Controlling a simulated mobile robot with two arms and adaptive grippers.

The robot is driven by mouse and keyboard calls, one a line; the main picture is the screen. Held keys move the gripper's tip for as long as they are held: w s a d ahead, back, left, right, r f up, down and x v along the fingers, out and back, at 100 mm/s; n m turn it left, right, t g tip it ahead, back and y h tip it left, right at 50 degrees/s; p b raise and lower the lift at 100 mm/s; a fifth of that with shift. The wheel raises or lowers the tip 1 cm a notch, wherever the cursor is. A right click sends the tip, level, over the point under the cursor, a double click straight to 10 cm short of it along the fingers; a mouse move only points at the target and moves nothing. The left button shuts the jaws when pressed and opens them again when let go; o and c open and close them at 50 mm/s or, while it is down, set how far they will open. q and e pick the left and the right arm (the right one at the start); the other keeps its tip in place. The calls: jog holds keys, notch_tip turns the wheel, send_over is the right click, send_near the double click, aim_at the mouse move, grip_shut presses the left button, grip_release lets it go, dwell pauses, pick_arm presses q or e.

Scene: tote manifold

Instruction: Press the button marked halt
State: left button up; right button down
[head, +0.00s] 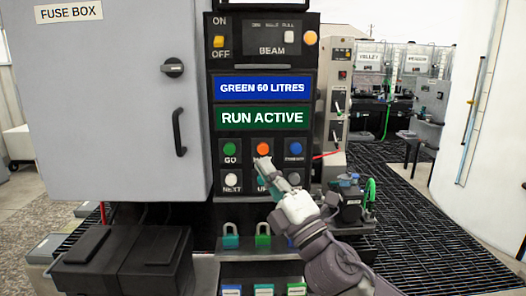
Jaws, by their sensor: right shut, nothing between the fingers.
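The control panel (248,168) stands in the middle of the head view. Its upper button row has a green button (229,149) marked GO, an orange-red button (263,148), and a blue button (294,149) whose label is too small to read. The label under the orange-red button is mostly hidden by my right gripper (264,163), so I cannot read halt there. The right gripper is shut and empty, its tips just below the orange-red button in the picture. I cannot tell whether they touch the panel. My left gripper is not in view.
A white NEXT button (231,179) and a partly covered teal button (263,180) sit in the lower row. Above are a RUN ACTIVE sign (263,117) and an ON/OFF switch (218,41). A grey fuse box (110,110) stands left. Padlocks (231,240) hang below.

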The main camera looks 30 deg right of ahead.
jog(key=w+d, duration=0.3)
jog(key=w, duration=0.2)
jog(key=shift+w+b, duration=0.15)
jog(key=shift+b, duration=0.15)
jog(key=shift+d, duration=0.15)
dwell(1.1)
jog(key=shift+w+d, duration=0.15)
jog(key=shift+w, duration=0.2)
jog(key=shift+w+d, duration=0.35)
jog(key=shift+w, duration=0.15)
dwell(0.9)
jog(key=shift+s, duration=0.1)
jog(key=shift+s+a, duration=0.55)
jog(key=shift+s, duration=0.25)
jog(key=shift+s+a+p, duration=0.1)
jog(key=shift+s+a, duration=0.35)
jog(key=shift+s, duration=0.25)
jog(key=shift+s+a+p, duration=0.1)
jog(key=shift+s+a, duration=0.3)
jog(key=shift+s, duration=0.35)
jog(key=shift+s+a+p, duration=0.1)
jog(key=shift+s+a, duration=0.35)
jog(key=shift+s, duration=0.25)
